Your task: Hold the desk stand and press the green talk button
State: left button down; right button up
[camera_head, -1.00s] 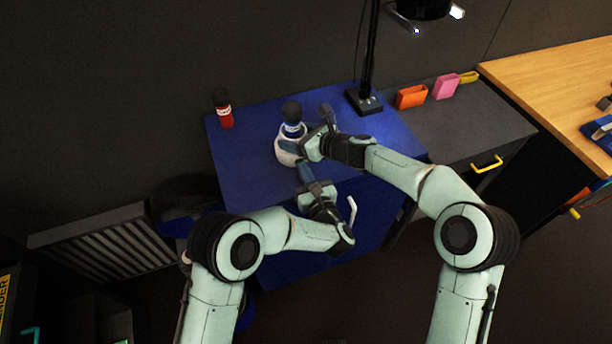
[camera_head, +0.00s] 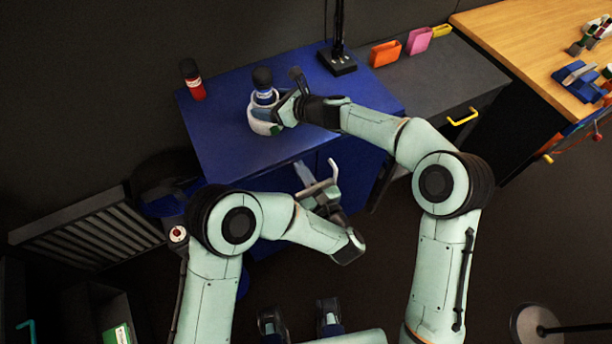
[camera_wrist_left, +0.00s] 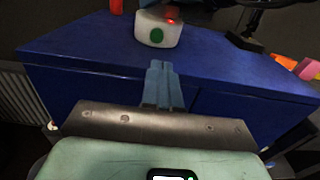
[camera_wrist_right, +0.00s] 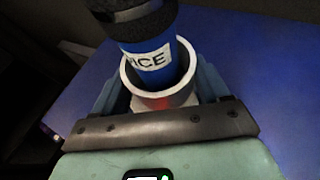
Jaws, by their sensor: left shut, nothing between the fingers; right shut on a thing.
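The white desk stand (camera_head: 261,122) is on the blue cabinet top and holds a microphone (camera_head: 264,88) with a black foam head and blue body, upright. In the left wrist view, the stand's green talk button (camera_wrist_left: 157,36) faces me, with a red glow (camera_wrist_left: 172,21) above it. My right gripper (camera_head: 283,110) is shut on the stand; in the right wrist view its fingers flank the stand's white cup (camera_wrist_right: 160,98). My left gripper (camera_head: 301,170) is shut and empty, just off the cabinet's front edge, apart from the button.
A second microphone, red with a black head (camera_head: 192,80), stands at the cabinet's back left. A black lamp base (camera_head: 337,61) is at the back right. Orange (camera_head: 385,53) and pink (camera_head: 418,41) holders sit on the grey cabinet (camera_head: 440,85). Blue top between stand and front edge is clear.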

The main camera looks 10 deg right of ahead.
jog(key=shift+d+f, duration=0.1)
jog(key=shift+f, duration=0.3)
pick_arm(q)
jog(key=shift+v, duration=1.05)
pick_arm(e)
jog(key=shift+d, duration=0.1)
jog(key=o, duration=1.1)
jog(key=shift+o, duration=0.2)
jog(key=shift+r, duration=0.15)
jog(key=shift+s+d+r, duration=0.1)
jog(key=shift+d, duration=0.05)
jog(key=v, duration=1.1)
jog(key=shift+s+r, duration=0.2)
jog(key=shift+d, duration=0.1)
